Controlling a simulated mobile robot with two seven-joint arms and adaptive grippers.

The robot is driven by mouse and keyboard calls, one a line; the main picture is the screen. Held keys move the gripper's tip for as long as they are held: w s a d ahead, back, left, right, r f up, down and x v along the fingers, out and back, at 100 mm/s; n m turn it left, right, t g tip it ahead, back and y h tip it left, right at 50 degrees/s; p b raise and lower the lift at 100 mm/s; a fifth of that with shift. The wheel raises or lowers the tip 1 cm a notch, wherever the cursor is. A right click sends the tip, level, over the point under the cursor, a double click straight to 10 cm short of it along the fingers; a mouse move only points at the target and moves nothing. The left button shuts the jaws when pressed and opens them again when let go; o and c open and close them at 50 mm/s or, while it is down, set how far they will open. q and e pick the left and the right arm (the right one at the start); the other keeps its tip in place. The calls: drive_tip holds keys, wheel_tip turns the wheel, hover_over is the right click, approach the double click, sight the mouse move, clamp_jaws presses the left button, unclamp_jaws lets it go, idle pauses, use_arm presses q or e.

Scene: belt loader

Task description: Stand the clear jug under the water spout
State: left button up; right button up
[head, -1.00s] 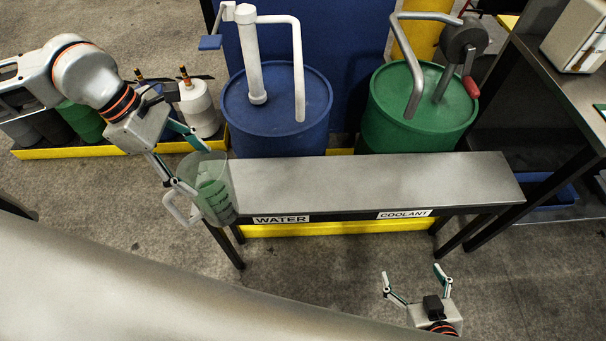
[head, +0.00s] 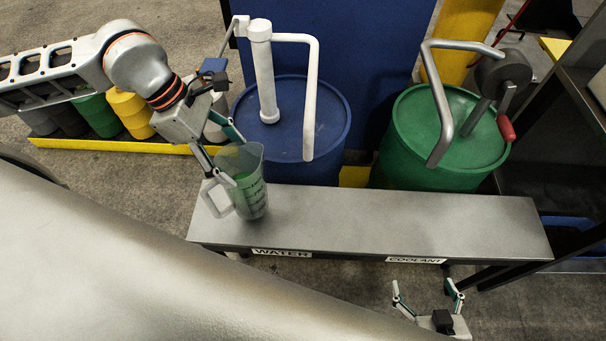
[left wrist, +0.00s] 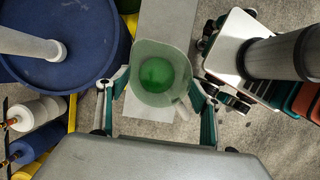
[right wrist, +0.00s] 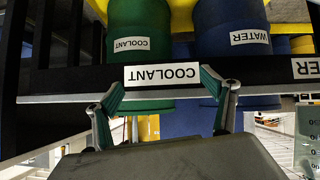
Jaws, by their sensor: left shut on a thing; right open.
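The clear jug (head: 250,190) is upright with green showing through it and dark marks on its side. It is over the left end of the metal bench; I cannot tell if its base touches. My left gripper (head: 226,160) is shut on the jug near its upper part; in the left wrist view the jug (left wrist: 160,75) sits between the fingers. The white water spout (head: 310,140) hangs from the pump on the blue drum (head: 335,115), to the right of and behind the jug. My right gripper (head: 428,290) is open and empty in front of the bench.
The bench (head: 400,220) carries a WATER label (head: 282,253) and a COOLANT label (head: 416,261) on its front edge. Its top is clear right of the jug. A green drum (head: 470,140) with a grey spout (head: 440,150) stands behind. A dark shelf frame is at right.

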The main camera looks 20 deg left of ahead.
use_arm(q)
drive_tip(key=w+d+f, duration=0.1)
drive_tip(key=w+d, duration=0.1)
drive_tip(key=d, duration=0.5)
drive_tip(key=w+d+f+p, duration=0.1)
drive_tip(key=w+d+f, duration=0.1)
drive_tip(key=d, duration=0.4)
drive_tip(key=shift+d+f, duration=0.2)
drive_tip(key=shift+d, duration=0.15)
drive_tip(key=o, duration=2.1)
drive_tip(key=shift+f, duration=0.15)
